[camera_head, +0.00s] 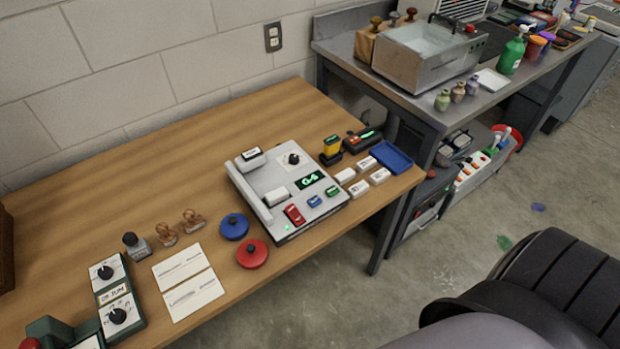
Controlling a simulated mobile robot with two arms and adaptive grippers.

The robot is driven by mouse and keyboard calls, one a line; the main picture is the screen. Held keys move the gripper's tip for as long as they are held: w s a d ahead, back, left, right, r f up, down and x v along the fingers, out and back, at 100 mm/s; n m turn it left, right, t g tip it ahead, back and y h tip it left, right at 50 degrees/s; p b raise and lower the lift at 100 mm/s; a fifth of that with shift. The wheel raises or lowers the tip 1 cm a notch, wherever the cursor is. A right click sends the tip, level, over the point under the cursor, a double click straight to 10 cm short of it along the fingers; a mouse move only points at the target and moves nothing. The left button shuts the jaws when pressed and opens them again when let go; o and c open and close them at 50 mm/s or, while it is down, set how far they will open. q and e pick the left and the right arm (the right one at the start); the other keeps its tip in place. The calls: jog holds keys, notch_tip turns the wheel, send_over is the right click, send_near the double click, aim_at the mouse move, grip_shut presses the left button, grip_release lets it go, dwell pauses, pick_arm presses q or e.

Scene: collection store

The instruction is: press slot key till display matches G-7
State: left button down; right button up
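A grey-white desk machine (262,178) stands on the wooden table. Its small black display (308,181) shows green characters, a letter, a dash and a digit; they look like G-6 or G-4 but are too small to be sure. Along its front edge are a red key (294,215), a blue key (315,201) and a green key (333,191). Their labels are not readable, so I cannot tell which is the slot key. A black knob (294,159) sits on the machine's top. Neither of my grippers is in view, and nothing touches the keys.
Stamps, paper cards (188,283) and a two-dial box (117,297) are at left.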

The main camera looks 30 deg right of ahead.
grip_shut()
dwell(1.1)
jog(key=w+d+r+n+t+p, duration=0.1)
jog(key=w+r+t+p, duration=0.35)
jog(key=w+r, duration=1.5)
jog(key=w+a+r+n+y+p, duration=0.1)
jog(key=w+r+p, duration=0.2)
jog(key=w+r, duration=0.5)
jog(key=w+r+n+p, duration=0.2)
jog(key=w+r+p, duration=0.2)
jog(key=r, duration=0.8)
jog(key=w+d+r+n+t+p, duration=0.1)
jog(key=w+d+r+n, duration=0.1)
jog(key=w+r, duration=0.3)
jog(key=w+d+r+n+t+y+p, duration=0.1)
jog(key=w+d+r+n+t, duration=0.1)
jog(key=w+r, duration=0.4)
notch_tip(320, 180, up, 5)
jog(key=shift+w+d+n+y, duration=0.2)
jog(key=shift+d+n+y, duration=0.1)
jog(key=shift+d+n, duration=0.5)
